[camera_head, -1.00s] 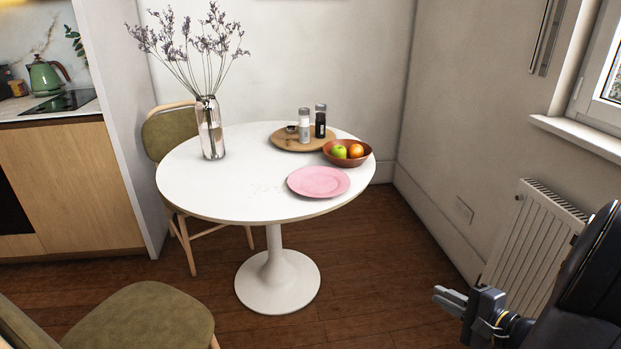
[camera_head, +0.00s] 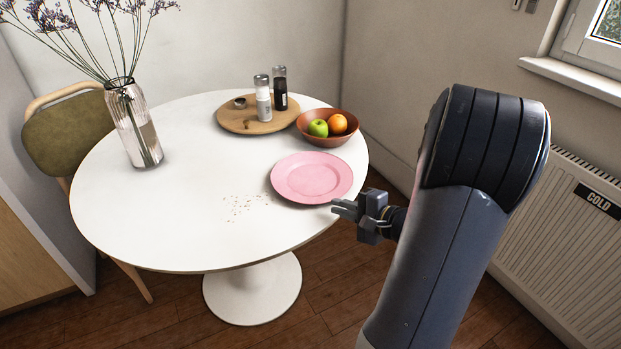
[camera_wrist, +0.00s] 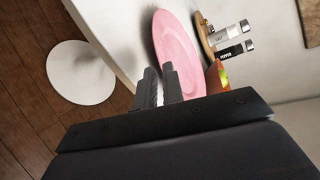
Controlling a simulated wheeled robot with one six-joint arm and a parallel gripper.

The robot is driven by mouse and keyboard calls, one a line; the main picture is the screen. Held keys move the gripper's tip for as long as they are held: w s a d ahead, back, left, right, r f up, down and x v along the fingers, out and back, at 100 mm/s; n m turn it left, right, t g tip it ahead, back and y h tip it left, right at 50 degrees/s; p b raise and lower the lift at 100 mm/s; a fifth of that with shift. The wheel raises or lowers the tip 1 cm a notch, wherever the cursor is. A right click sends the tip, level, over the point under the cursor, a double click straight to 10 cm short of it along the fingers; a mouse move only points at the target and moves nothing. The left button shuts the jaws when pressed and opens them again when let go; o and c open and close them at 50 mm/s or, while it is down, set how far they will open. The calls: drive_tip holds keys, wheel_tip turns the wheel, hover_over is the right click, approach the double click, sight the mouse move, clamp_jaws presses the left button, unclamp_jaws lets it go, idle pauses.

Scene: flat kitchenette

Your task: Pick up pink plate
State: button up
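The pink plate (camera_head: 312,177) lies flat on the white round table (camera_head: 180,215), near its right edge. It also shows in the wrist view (camera_wrist: 176,45), beyond and to the right of my fingertips. My gripper (camera_head: 337,208) is at the table's right edge, with its fingertips close to the plate's near right rim. In the wrist view, the two fingers (camera_wrist: 158,72) stand a little apart with a narrow gap and nothing held between them. I cannot tell whether a fingertip touches the plate.
A brown bowl (camera_head: 318,139) with a green apple and an orange sits just behind the plate. A wooden tray (camera_head: 233,122) with two shakers is at the back. A glass vase (camera_head: 133,125) stands left. Crumbs lie left of the plate. A radiator (camera_head: 560,235) is at right.

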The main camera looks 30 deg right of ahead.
sight(315, 201)
drive_tip(key=shift+a+r+x, duration=0.1)
drive_tip(key=shift+a+x, duration=0.05)
drive_tip(key=shift+x, duration=0.75)
drive_tip(key=shift+a+r+x, duration=0.1)
drive_tip(key=shift+a+x, duration=0.1)
drive_tip(key=shift+x, duration=0.7)
drive_tip(key=shift+a+r+x, duration=0.1)
drive_tip(key=shift+a+x, duration=0.05)
drive_tip(key=shift+x, duration=0.75)
drive_tip(key=shift+s, duration=0.15)
clamp_jaws()
